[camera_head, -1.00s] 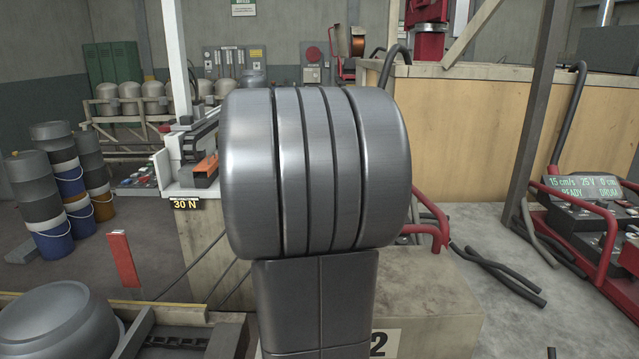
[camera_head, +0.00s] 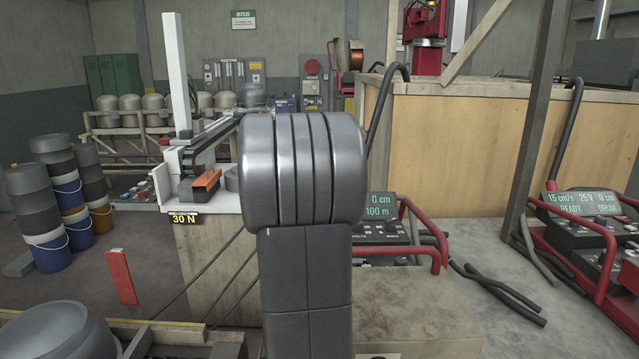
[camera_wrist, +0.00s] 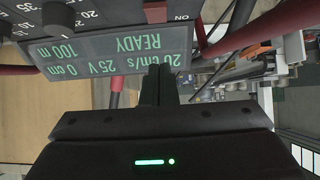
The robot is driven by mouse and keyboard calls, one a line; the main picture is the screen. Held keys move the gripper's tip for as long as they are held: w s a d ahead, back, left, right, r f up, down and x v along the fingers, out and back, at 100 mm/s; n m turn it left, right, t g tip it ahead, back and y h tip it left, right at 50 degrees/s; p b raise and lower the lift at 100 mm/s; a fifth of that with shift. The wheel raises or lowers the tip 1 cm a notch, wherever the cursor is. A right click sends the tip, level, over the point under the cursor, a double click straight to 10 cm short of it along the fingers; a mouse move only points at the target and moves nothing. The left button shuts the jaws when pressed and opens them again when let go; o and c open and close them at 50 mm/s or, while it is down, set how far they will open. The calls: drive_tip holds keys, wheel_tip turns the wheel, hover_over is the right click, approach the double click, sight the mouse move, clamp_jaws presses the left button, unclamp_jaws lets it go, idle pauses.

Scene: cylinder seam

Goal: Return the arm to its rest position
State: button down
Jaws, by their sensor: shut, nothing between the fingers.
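My gripper (camera_wrist: 158,82) shows in the wrist view as dark fingers, closed together with nothing between them. They point at a control panel whose green display (camera_wrist: 110,55) appears upside down and reads 20 cm/s, 25 V, 0 cm, 100 m, READY. I cannot tell the gap between fingertips and panel. In the head view my own grey arm links fill the middle and hide the gripper. Part of a display (camera_head: 380,205) reading 0 cm, 100 m shows right beside the arm.
A second console (camera_head: 580,204) with red rails stands at the right. A white bench (camera_head: 205,200) with a 30 N label is left of the arm. Stacked drums (camera_head: 45,215) are at far left. A metal vessel (camera_head: 60,332) lies front left. Loose cables (camera_head: 500,290) lie on the floor.

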drive_tip(key=v, duration=0.4)
drive_tip(key=shift+s+r, duration=0.1)
drive_tip(key=shift+s, duration=0.2)
drive_tip(key=shift+w, duration=0.1)
